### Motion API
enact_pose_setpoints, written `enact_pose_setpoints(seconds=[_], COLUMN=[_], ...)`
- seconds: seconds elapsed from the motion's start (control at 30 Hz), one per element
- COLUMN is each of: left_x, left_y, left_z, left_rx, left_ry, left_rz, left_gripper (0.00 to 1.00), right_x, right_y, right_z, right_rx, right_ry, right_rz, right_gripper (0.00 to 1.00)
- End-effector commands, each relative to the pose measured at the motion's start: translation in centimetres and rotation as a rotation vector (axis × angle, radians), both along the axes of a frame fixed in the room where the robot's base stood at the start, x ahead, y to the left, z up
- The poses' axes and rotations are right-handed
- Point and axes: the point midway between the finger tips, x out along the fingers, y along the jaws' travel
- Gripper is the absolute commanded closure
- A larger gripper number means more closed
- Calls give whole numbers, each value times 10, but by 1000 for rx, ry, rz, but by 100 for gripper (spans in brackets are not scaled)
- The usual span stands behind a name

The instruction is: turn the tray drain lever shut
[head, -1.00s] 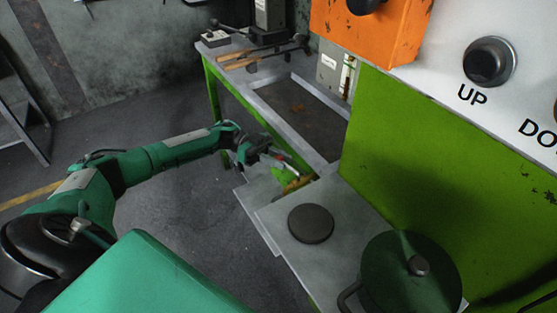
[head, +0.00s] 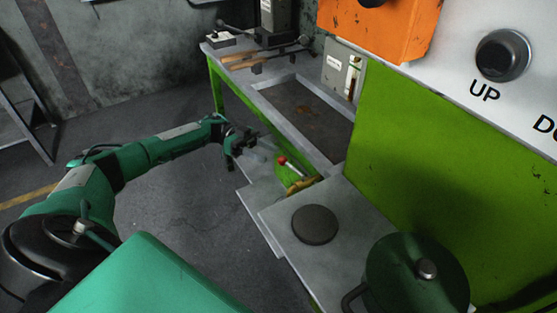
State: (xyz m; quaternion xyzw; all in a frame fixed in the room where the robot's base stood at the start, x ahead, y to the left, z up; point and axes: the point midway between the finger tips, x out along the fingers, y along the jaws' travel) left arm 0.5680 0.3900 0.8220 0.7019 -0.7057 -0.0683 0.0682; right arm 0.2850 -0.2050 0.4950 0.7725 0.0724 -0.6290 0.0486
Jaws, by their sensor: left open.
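The drain lever (head: 292,168) has a red knob at its upper-left end. It slants down to the right to a brass-coloured valve (head: 301,185) under the tray's front edge. The tray (head: 259,89) is a grey-rimmed rectangle with a dark, stained floor, set in the green bench. My left gripper (head: 243,156) is open and empty, to the left of the red knob with a gap between them. Whether the valve is open or shut cannot be told from this view. My right gripper is not in view.
A grey shelf (head: 277,216) below the valve carries a dark round disc (head: 315,224) and a lidded dark green pot (head: 414,275). The green press panel (head: 420,160) rises on the right. Tongs with wooden handles (head: 245,60) lie at the bench's back. Floor left of the bench is clear.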

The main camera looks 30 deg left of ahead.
Motion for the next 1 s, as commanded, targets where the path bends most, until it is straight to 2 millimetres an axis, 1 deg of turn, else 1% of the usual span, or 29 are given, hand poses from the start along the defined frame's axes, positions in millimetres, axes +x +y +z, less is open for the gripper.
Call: enact_pose_setpoints(seconds=[0.03, 0.1, 0.2, 0.3, 0.4, 0.5, 0.77, 0.8, 0.87, 0.9, 0.97, 1.0], left_x=[1, 1, 1, 1, 1, 0, 0, 0, 1, 2, 5, 8], left_y=[13, 28, 48, 62, 70, 74, 75, 75, 72, 68, 57, 48], left_z=[-3, -3, -2, -2, -1, -1, -1, -1, -3, -6, -15, -22], left_rx=[2, 2, 2, 1, 0, 0, 0, 0, 1, 0, 1, 3], left_ry=[0, 0, 0, 0, 0, 0, 0, 0, -6, -17, -44, -72], left_rz=[4, 4, 3, 2, 0, 0, -1, -1, 4, 10, 31, 53], left_gripper=[53, 53, 53, 53, 53, 53, 53, 61, 73, 81, 92, 100], right_x=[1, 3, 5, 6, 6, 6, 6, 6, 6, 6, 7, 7], right_y=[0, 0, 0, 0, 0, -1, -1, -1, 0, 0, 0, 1], right_z=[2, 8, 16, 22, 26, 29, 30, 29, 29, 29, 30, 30], right_rx=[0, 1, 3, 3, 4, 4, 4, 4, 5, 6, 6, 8], right_ry=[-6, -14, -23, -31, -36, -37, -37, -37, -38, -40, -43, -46], right_rz=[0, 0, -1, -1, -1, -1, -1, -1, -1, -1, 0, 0], right_gripper=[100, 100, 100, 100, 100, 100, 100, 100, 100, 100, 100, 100])
